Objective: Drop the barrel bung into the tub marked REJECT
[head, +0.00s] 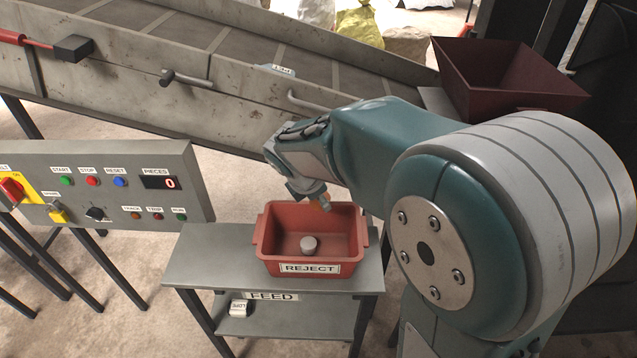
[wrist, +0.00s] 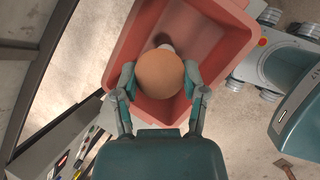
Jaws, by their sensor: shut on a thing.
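The REJECT tub (head: 308,268) is a red open box with a white label, standing on a grey stand. A small pale cylinder (head: 309,243) stands on its floor; in the wrist view it is mostly hidden behind the held piece. My gripper (head: 318,197) is above the tub, towards its back right. In the wrist view my gripper (wrist: 160,78) is shut on a round, tan-orange piece, which looks like the barrel bung (wrist: 160,75). The bung shows as a small orange bit (head: 325,203) in the head view. The tub (wrist: 230,20) lies beneath it.
A grey control panel (head: 100,185) with buttons and a counter reading 0 stands left. An inclined conveyor (head: 230,90) runs behind, with a dark red hopper (head: 510,80) at right.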

